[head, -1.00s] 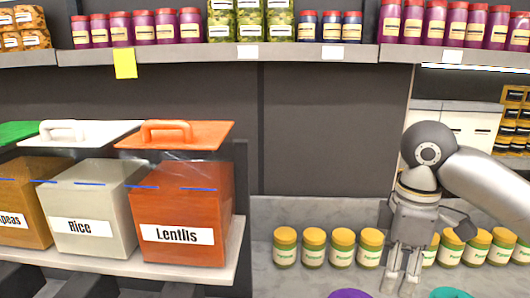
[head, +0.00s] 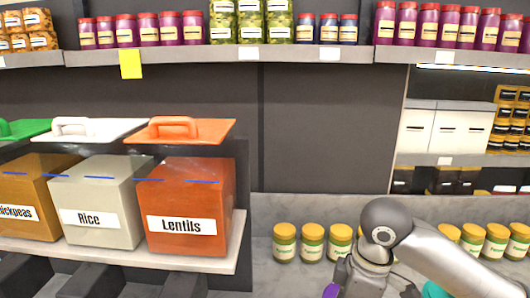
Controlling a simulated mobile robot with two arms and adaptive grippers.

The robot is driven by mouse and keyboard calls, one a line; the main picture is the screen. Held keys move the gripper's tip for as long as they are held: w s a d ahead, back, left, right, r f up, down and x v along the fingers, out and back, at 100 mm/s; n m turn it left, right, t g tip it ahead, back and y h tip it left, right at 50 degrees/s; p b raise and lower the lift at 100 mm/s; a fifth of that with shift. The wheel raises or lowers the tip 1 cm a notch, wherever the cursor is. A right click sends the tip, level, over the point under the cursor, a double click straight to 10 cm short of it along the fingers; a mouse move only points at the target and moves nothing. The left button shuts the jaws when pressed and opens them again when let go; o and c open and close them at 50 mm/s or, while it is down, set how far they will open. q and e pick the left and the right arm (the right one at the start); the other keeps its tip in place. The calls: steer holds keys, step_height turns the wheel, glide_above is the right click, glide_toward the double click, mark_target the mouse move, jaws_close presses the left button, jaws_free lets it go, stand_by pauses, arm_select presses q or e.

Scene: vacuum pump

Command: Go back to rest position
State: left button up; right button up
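My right gripper (head: 372,288) is at the lower right of the head view, low in front of the row of yellow-lidded jars (head: 312,241). Its fingertips lie below the frame edge, so I cannot tell whether it is open or shut or holds anything. My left gripper is not in view.
Bins of lentils (head: 187,205), rice (head: 98,200) and chickpeas stand on a shelf at left with lids raised. A purple item (head: 332,290) and a teal item (head: 434,290) show at the bottom edge. An upper shelf (head: 200,56) holds jars. The middle wall is clear.

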steer(key=s+a+f+m+t+y, duration=0.1)
steer(key=s+a+f+m+y, duration=0.1)
steer(key=s+a+f, duration=0.35)
steer(key=s+a+f+m+t+y, duration=0.1)
steer(key=s+a+f+m, duration=0.15)
steer(key=f, duration=0.65)
steer(key=s+d+f+m+h, duration=0.4)
steer(key=s+d+f+m, duration=0.4)
steer(key=s+d, duration=0.45)
steer(key=s+f+b+x, duration=0.1)
steer(key=s+b+x, duration=0.25)
steer(key=x, duration=1.15)
steer(key=s+f+b+x, duration=0.1)
steer(key=s+b+x, duration=0.25)
steer(key=x, duration=1.15)
arm_select(q)
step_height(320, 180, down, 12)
steer(key=b, duration=0.4)
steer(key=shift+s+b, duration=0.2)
steer(key=shift+b, duration=0.15)
arm_select(e)
steer(key=s+d+f+g, duration=0.1)
steer(key=s+f, duration=0.8)
steer(key=f, duration=0.2)
steer(key=s+d+f, duration=0.2)
steer(key=s+f, duration=0.6)
steer(key=f, duration=0.4)
steer(key=shift+s+d+n+g, duration=0.15)
steer(key=shift+s+n+g, duration=0.2)
steer(key=shift+s+g, duration=0.05)
